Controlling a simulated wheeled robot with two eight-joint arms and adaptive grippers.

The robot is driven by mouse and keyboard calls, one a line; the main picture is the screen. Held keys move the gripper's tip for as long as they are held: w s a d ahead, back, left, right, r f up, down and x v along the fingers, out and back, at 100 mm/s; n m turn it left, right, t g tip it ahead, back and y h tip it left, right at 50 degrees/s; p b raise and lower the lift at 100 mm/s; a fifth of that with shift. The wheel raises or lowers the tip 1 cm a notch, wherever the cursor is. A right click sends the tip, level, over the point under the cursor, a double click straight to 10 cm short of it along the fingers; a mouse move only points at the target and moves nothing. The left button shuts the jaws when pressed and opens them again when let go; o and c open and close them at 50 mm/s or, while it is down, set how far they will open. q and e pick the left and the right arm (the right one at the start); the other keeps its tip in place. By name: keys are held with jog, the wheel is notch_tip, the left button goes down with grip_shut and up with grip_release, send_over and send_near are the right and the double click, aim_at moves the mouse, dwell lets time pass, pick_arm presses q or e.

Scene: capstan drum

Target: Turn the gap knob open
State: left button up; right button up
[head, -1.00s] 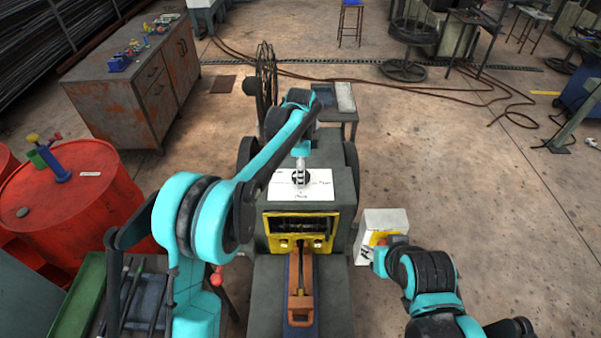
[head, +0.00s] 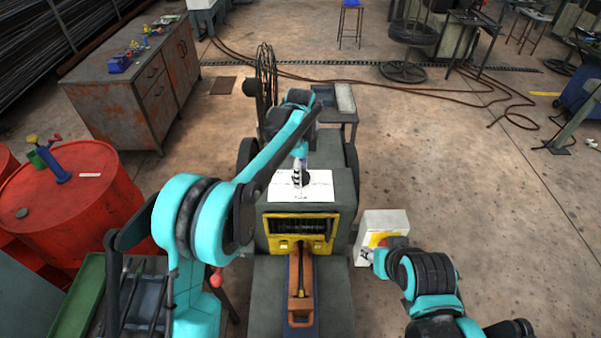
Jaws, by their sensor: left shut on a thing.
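The gap knob (head: 305,179) is a small dark knob on the white labelled plate on top of the grey drum machine. My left gripper (head: 299,177) points down at it from above and is shut on it. The fingers and wrist partly hide the knob, and its marking is too small to read. My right gripper (head: 369,257) is low at the right, beside a white box with a yellow patch. It is too small to tell whether its fingers are open.
The grey machine (head: 268,290) has a yellow-framed opening (head: 301,246) with an orange-handled part (head: 301,310) in front. The white box (head: 382,224) stands to its right. A red drum (head: 100,215) and a rusty cabinet (head: 125,95) stand left.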

pick_arm(q)
jog(key=o, duration=1.1)
jog(key=shift+o, duration=0.2)
jog(key=shift+r, duration=0.1)
notch_tip(320, 180, up, 12)
